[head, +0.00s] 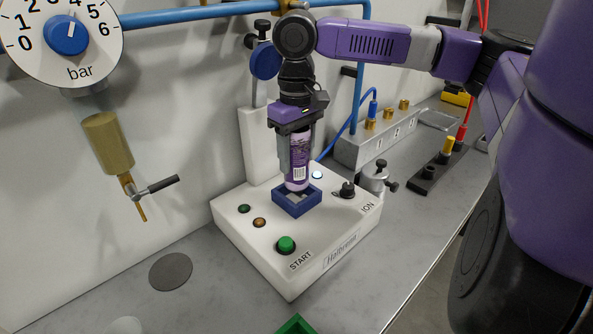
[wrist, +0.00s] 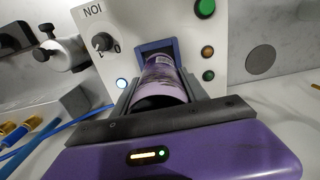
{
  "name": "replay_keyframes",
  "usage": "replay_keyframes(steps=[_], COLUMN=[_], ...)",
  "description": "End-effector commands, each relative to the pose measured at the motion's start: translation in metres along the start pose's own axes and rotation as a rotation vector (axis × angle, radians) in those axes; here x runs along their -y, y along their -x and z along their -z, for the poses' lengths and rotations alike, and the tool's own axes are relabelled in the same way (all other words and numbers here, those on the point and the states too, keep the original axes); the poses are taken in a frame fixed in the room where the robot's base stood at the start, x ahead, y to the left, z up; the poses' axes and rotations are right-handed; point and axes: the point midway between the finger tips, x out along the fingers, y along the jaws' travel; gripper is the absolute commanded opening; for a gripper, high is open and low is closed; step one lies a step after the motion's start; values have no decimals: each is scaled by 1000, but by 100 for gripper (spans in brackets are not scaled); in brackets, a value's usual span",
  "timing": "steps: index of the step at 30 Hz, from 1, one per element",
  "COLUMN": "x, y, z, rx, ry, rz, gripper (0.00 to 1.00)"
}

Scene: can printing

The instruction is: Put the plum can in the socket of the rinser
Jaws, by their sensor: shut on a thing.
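The plum can (head: 298,165) is upright in my gripper (head: 294,150), with a barcode label facing the head camera. My gripper is shut on its upper part and points straight down. The can's lower end is at the blue square socket (head: 296,203) on top of the white rinser (head: 333,250). I cannot tell whether the can touches the socket floor. In the wrist view the can (wrist: 164,80) lies between the fingers, its far end framed by the blue socket (wrist: 143,48).
The rinser has a green START button (head: 286,244), small lamps and a black ION knob (head: 347,189). A grey block with brass fittings (head: 375,140) stands behind right. A brass valve (head: 130,185) hangs at left. The bench at front left is mostly clear.

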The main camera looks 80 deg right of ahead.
Motion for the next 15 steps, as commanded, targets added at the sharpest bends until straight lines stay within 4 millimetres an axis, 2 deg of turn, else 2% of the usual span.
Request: replay_keyframes(steps=[10, 15], x=[0, 0], y=[-40, -45], z=[0, 0], rx=[1, -1], ry=[1, 1], rz=[2, 0], gripper=[14, 14])
